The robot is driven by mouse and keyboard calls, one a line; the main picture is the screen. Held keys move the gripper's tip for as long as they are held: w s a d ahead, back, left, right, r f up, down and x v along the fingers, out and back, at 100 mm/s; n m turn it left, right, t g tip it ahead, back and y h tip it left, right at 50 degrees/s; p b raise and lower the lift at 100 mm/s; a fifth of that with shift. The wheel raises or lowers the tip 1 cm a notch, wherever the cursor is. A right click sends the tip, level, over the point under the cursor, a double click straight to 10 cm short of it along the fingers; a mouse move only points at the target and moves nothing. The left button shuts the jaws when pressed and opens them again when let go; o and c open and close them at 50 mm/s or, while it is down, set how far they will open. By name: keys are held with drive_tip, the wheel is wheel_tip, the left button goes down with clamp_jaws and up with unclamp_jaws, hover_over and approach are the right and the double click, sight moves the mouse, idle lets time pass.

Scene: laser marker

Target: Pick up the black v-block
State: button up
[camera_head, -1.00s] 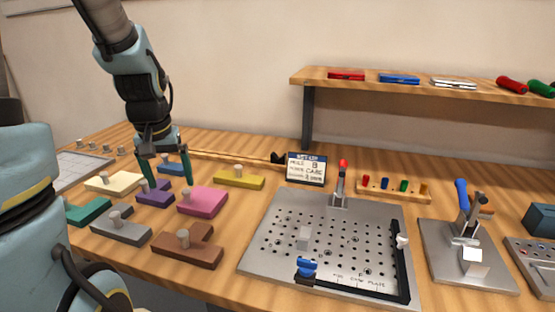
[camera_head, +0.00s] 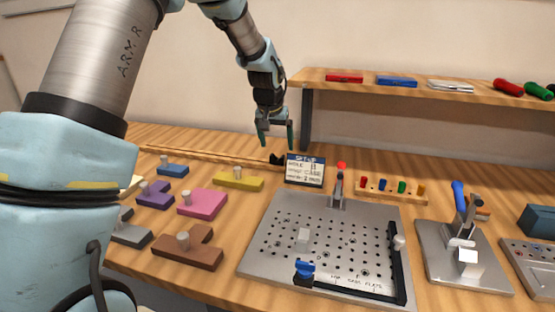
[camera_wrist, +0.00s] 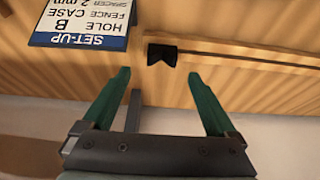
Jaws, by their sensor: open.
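The black v-block (camera_head: 277,158) is a small dark piece with a notch, lying at the back of the table just left of the set-up sign. It also shows in the wrist view (camera_wrist: 162,53), near the top middle, beyond the fingertips. My gripper (camera_head: 276,137) has two green fingers spread apart and is empty, above the back of the table and over the v-block. In the wrist view my gripper (camera_wrist: 160,85) points toward the table, with the v-block ahead of the gap between its fingers and not touching them.
The set-up sign (camera_head: 305,170) stands close beside the v-block on the right. A long thin wooden strip (camera_head: 210,154) runs leftward from it. A shelf (camera_head: 420,86) with its post (camera_head: 307,118) is just right of my gripper. A perforated plate (camera_head: 262,262) lies in front.

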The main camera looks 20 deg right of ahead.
sight(278, 159)
drive_tip(key=shift+a+p+x, duration=0.2)
drive_tip(key=shift+p+x, duration=0.9)
drive_tip(key=shift+x, duration=1.85)
drive_tip(key=shift+c, duration=0.3)
drive_tip(key=c, duration=1.4)
drive_tip(key=shift+r+b, duration=0.4)
drive_tip(key=shift+r, duration=0.15)
wheel_tip(278, 159, up, 2)
drive_tip(key=shift+r+b, duration=0.25)
drive_tip(key=shift+b, duration=0.4)
drive_tip(key=s+a+b, duration=0.1)
drive_tip(key=s+a, duration=0.3)
drive_tip(key=s+a+b, duration=0.2)
drive_tip(key=s+a, duration=0.1)
drive_tip(key=s, duration=0.2)
drive_tip(key=s+a+b, duration=0.2)
drive_tip(key=s+a, duration=0.2)
drive_tip(key=s, duration=0.1)
drive_tip(key=shift+a+f, duration=0.1)
drive_tip(key=shift+a, duration=0.2)
